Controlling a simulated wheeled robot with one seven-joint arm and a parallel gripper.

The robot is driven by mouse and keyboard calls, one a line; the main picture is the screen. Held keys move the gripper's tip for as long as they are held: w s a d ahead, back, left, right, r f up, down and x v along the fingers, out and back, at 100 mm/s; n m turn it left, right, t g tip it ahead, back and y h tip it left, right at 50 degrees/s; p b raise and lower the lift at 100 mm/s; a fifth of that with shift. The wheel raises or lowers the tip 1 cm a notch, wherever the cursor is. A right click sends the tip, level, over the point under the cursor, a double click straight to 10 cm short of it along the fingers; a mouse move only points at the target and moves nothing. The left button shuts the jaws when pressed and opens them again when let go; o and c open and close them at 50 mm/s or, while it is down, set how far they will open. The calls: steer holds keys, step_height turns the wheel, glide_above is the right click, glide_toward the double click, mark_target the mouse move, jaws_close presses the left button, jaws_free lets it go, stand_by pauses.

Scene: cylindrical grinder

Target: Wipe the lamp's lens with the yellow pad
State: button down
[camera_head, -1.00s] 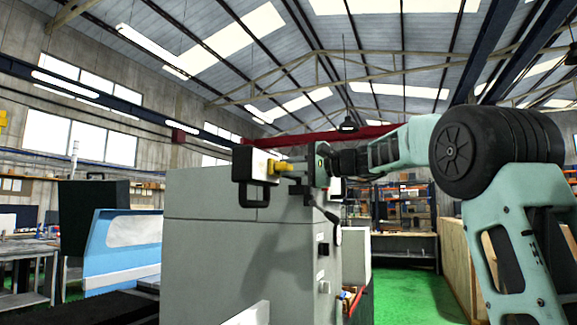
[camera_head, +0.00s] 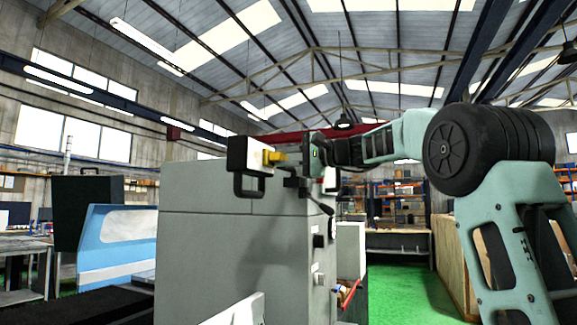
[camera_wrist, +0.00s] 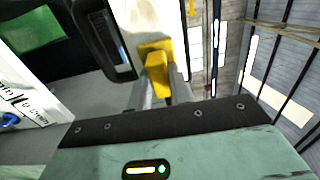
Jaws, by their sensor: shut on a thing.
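The lamp (camera_head: 237,154) is a box with a white face, dark edges and a black handle, at the top of the grey cabinet in the head view. Its white side and handle also show in the wrist view (camera_wrist: 119,45). My gripper (camera_wrist: 163,88) is shut on the yellow pad (camera_wrist: 155,58). In the head view the pad (camera_head: 270,157) is at the lamp's right side, at or very close to it. I cannot tell whether they touch. The lens cannot be made out clearly.
The large grey machine cabinet (camera_head: 235,235) stands below the lamp and my gripper. A blue and white machine panel (camera_head: 115,243) is to the left. Wooden crates and shelving stand at the right and back. Green floor (camera_head: 395,285) is clear at the right.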

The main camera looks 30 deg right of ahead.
steer(key=shift+s+a+b, duration=0.85)
steer(key=shift+a, duration=0.4)
steer(key=shift+s+a+b, duration=0.8)
steer(key=shift+a, duration=0.5)
steer(key=shift+s+a+b, duration=0.85)
steer(key=shift+a, duration=0.4)
steer(key=shift+d, duration=0.1)
steer(key=shift+b+v, duration=1.2)
steer(key=shift+v, duration=1.8)
steer(key=shift+b+v, duration=0.35)
steer(key=shift+v, duration=1.15)
